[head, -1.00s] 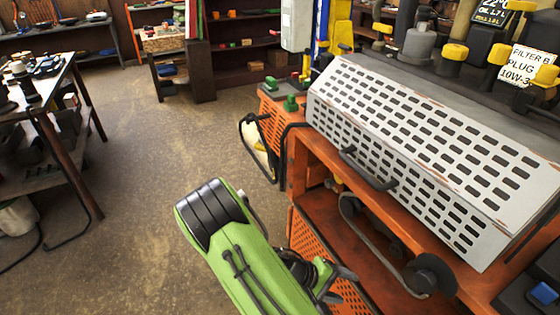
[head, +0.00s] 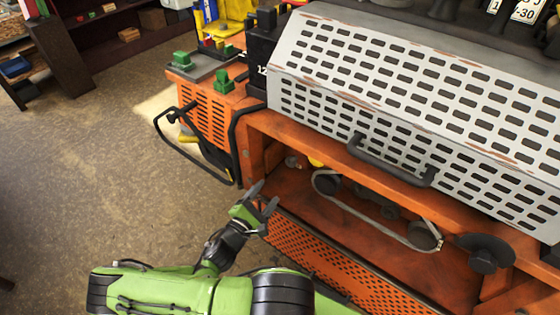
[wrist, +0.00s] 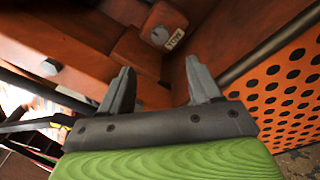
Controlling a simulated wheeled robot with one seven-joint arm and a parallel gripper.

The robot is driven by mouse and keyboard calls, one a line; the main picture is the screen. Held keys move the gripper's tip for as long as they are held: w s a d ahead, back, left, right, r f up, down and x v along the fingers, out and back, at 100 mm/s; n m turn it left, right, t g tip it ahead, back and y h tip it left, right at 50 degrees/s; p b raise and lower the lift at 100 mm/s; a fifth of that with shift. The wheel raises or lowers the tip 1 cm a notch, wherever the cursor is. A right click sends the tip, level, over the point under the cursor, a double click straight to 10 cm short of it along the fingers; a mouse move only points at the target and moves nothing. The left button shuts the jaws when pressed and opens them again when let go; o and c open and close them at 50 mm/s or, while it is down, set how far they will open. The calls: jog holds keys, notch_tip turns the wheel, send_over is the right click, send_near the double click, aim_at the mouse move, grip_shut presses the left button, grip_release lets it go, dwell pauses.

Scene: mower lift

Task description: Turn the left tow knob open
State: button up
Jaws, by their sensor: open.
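My gripper (head: 265,197) is open and empty at the left end of the orange machine's open bay. In the wrist view, its two grey fingers (wrist: 160,70) point into an orange corner. Ahead of them, near the top, is a small reddish block-like fitting (wrist: 160,22) with a pale label (wrist: 175,40) that looks like it reads "TOW".
A grey slotted cover (head: 420,100) with a dark handle (head: 390,162) hangs above the bay. A belt and pulleys (head: 425,236) sit inside to the right. A perforated orange panel (head: 330,262) lies below. A black bent bar (head: 236,140) stands left. Floor (head: 90,190) is clear left.

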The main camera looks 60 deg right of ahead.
aim_at(290, 164)
jog(key=d, duration=0.4)
jog(key=d+b, duration=0.1)
jog(key=d, duration=0.9)
jog(key=shift+s+d, duration=0.15)
jog(key=shift+s, duration=0.25)
jog(key=c, duration=1)
jog(key=shift+c, duration=0.2)
